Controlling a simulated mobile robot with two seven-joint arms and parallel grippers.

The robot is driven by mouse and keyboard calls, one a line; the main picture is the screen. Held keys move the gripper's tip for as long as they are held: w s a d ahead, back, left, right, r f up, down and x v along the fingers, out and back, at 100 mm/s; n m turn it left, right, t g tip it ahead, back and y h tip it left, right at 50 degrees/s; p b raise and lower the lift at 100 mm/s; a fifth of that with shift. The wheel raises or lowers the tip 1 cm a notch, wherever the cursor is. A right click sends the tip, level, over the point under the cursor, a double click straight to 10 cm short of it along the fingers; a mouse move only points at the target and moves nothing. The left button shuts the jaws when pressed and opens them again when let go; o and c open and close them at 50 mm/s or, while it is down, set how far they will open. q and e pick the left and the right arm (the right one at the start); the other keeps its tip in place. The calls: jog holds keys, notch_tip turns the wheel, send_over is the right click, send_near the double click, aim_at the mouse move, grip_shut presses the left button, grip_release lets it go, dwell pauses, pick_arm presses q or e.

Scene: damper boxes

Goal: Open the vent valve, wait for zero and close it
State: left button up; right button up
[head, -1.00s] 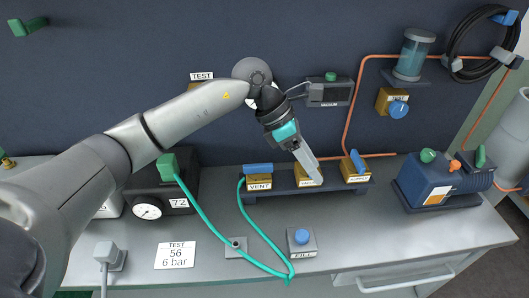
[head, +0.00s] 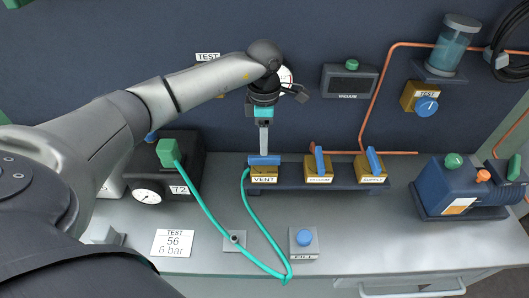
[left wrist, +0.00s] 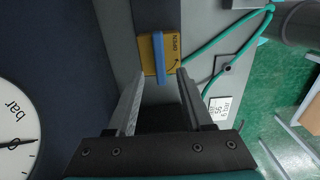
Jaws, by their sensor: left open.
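The vent valve is a brass block (head: 264,176) labelled VENT, at the left end of the dark valve rail. Its blue handle (head: 264,160) lies crosswise, along the rail. My left gripper (head: 263,150) points down just above and behind it. In the left wrist view my open fingers (left wrist: 161,76) frame the near end of the blue handle (left wrist: 163,56), with nothing gripped; I cannot tell if they touch it. The word OPEN shows on the block. A round gauge (head: 287,78) is mostly hidden behind my arm; part of its dial marked bar (left wrist: 15,125) shows, reading unclear.
The vacuum valve (head: 319,172) and supply valve (head: 371,168) stand to the right on the rail (head: 300,187), handles turned differently from the vent's. A green hose (head: 252,222) runs from the vent area over the bench. A grey display box (head: 348,82) is on the wall.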

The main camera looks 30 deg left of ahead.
aim_at(264, 160)
pick_arm(q)
jog(key=shift+f, duration=2.8)
grip_shut()
